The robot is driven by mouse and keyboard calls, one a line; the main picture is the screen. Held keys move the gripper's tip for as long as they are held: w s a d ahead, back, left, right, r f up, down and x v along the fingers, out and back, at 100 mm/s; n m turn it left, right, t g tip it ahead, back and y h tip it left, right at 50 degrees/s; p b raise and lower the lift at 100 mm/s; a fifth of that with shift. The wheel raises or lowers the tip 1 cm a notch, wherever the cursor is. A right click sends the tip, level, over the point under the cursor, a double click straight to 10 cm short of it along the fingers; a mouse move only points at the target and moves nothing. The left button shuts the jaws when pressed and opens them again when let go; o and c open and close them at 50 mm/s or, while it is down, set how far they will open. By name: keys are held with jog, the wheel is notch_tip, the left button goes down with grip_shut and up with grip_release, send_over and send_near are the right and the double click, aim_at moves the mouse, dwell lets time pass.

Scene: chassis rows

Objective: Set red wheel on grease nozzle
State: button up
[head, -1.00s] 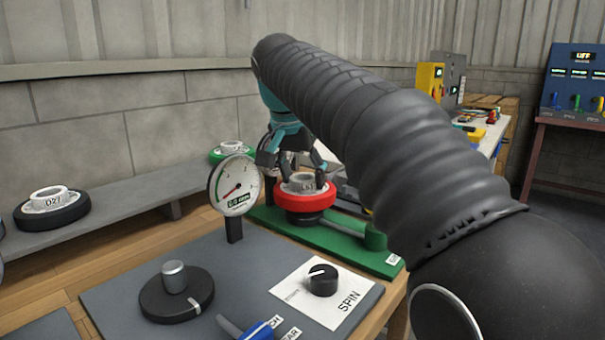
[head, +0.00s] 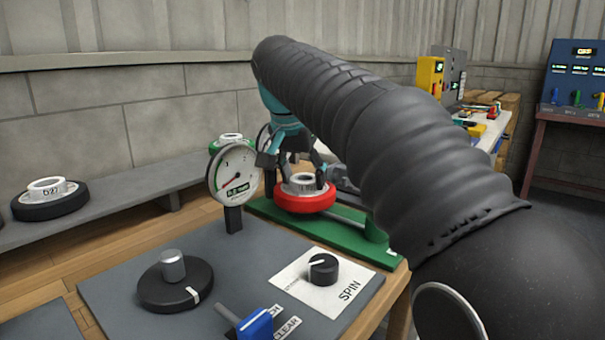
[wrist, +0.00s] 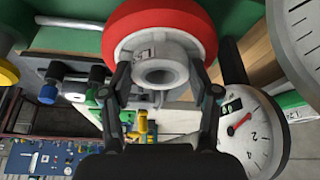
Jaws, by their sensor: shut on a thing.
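The red wheel (head: 302,201) has a red rim and a pale grey hub. It is low over the green board (head: 335,236) and looks nearly level. Whether it touches the board is unclear. My gripper (head: 300,183) is above it with its fingers on either side of the hub. In the wrist view my gripper (wrist: 161,78) is shut on the hub of the red wheel (wrist: 128,30), whose bore shows between the fingers. I cannot make out the grease nozzle; the wheel may cover it.
A round gauge (head: 236,172) stands close left of the wheel. A green post (head: 375,228) rises from the board's right part. In front are a grey panel with a black disc (head: 175,290), a SPIN knob (head: 323,268) and a blue lever (head: 255,323). A black wheel (head: 50,204) lies on the shelf.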

jog(key=o, duration=1.6)
jog(key=v, duration=1.2)
jog(key=shift+s, duration=0.2)
